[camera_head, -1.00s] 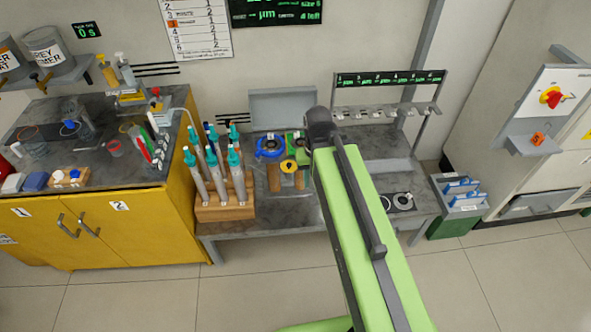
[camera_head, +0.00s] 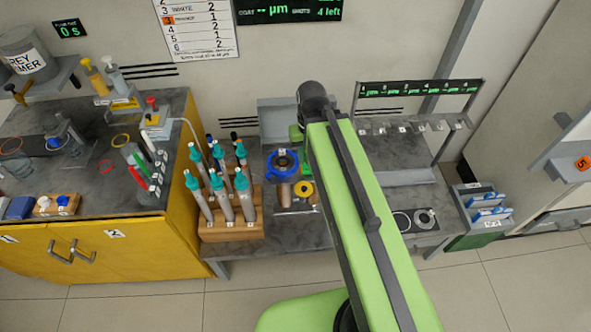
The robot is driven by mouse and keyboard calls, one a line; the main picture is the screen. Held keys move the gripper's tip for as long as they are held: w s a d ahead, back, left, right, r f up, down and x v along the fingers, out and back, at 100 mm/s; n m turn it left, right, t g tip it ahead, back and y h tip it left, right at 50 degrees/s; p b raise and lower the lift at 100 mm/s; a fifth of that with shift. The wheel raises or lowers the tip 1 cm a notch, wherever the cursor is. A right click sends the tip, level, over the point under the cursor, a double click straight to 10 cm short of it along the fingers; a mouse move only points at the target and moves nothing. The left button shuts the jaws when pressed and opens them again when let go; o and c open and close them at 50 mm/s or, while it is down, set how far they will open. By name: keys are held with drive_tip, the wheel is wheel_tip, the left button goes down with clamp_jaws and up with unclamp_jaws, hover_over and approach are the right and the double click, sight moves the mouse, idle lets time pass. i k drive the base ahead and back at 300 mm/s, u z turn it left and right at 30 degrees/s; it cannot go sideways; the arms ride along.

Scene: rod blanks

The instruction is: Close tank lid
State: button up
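A grey upright panel (camera_head: 272,121) stands at the back of the middle bench, partly behind my arm. It may be a raised tank lid, but I cannot tell for sure, and the tank is not clearly seen. A blue ring-shaped part (camera_head: 283,165) and a yellow round part (camera_head: 303,189) are on the bench in front of it. My green arm reaches over the bench from the lower right. Its dark end joint is near the panel in the picture.
A wooden rack (camera_head: 231,228) with several teal-capped bottles stands left of the panel. The yellow cabinet (camera_head: 110,250) with a cluttered top is further left. A hook rail (camera_head: 412,125) stands at the back right, and a green bin (camera_head: 478,240) is at the right. The floor in front is clear.

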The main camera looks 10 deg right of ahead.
sight(275, 116)
drive_tip(key=i, duration=0.15)
drive_tip(key=z, duration=0.9)
drive_tip(key=k, duration=0.75)
drive_tip(key=u, duration=0.65)
drive_tip(key=i, duration=1.5)
drive_tip(key=u, duration=0.05)
